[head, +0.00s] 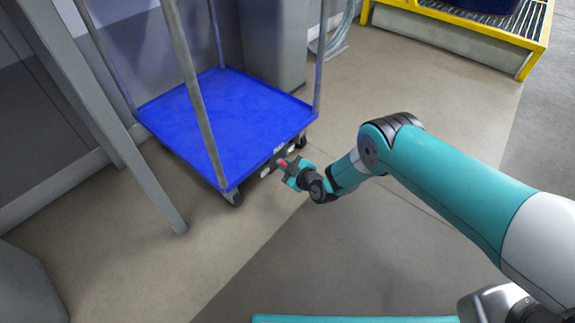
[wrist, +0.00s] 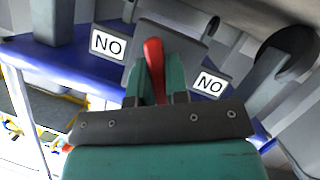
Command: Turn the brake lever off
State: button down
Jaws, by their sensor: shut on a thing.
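The brake lever (wrist: 153,56) is a red handle on a grey bracket at the edge of the blue cart (head: 228,105). In the head view, the red lever (head: 283,163) shows at the cart's lower right edge. My gripper (wrist: 157,88) has its teal fingers on both sides of the lever and is shut on it. In the head view, my gripper (head: 290,169) reaches the cart edge from the right. The lower part of the lever is hidden behind the gripper body.
Grey cart posts (head: 196,100) rise from the platform. A yellow-framed grate (head: 480,30) stands at the back right. The floor (head: 400,90) between is clear.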

jog(key=m+g+y, duration=0.1)
jog(key=m, duration=0.1)
jog(key=shift+f+m+g+b, duration=0.15)
jog(key=shift+m+g+b, duration=0.15)
jog(key=shift+m+b, duration=0.1)
jog(key=shift+s+m+g, duration=0.1)
jog(key=shift+m+g, duration=0.4)
jog(key=shift+m, duration=0.1)
jog(key=shift+y+b, duration=0.3)
jog(key=c, duration=1.1)
grip_release()
jog(key=shift+d+r, duration=0.2)
jog(key=shift+r, duration=0.05)
jog(key=shift+p+v, duration=5.5)
jog(key=shift+v, duration=3)
